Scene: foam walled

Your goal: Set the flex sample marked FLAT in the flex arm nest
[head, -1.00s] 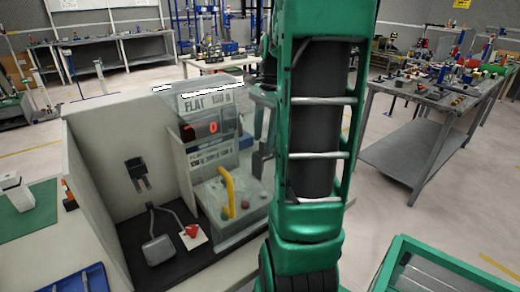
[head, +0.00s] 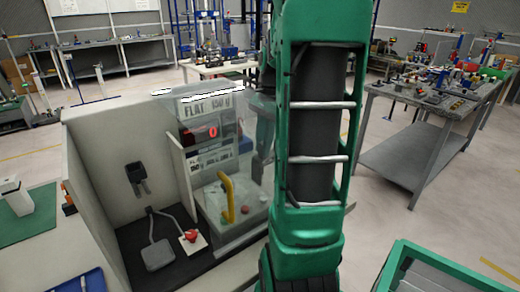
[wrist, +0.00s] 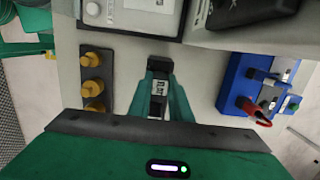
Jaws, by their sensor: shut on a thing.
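In the wrist view my gripper (wrist: 161,92) is shut on the flex sample (wrist: 158,89), a small dark piece with a white label. The label's print is small but appears to read FLAT. The sample sits between the two green fingers, above a pale surface. A dark block shows at the fingertips; I cannot tell whether it is part of the sample or something below it. In the head view my arm hides most of the gripper and the sample. The walled test station (head: 88,130) carries a sign (head: 207,106) reading FLAT. I cannot make out the flex arm nest for certain.

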